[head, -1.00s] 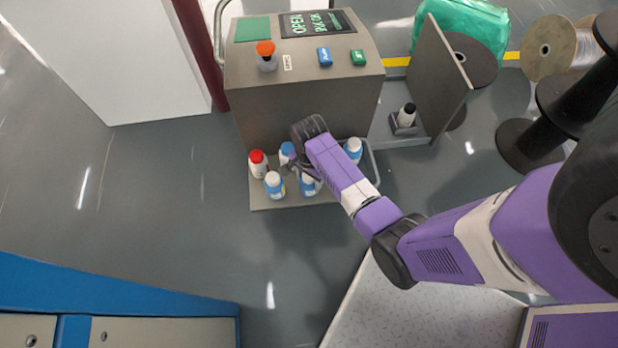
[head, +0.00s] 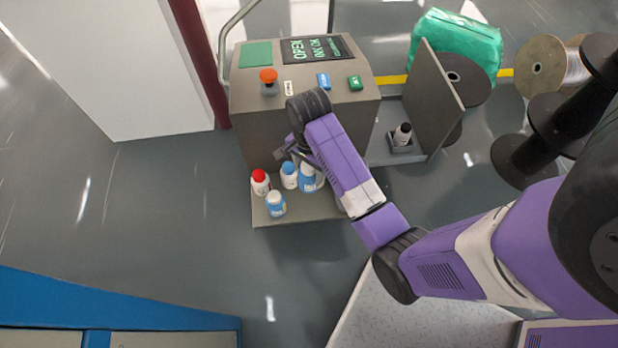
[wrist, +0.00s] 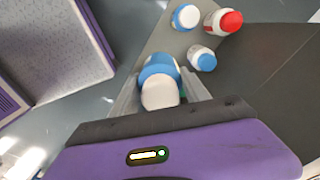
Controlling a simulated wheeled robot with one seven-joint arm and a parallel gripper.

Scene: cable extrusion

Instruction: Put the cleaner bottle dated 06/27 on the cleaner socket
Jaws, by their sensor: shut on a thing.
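My gripper (wrist: 160,90) is shut on a blue and white bottle (wrist: 158,66), which also shows in the head view (head: 311,180), partly covered by the arm. The bottle hangs above the grey shelf (head: 322,208), close to the others. No date is readable on any bottle. A dark square holder (head: 400,145) with a black-capped white bottle sits right of the machine. I cannot tell which place is the cleaner socket.
The grey machine (head: 345,112) with a red knob, buttons and green displays rises behind the shelf. An upright grey panel (head: 437,98) stands beside the holder. Cable spools (head: 545,66) and a green wrapped bundle (head: 457,44) are at right. The floor at left is clear.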

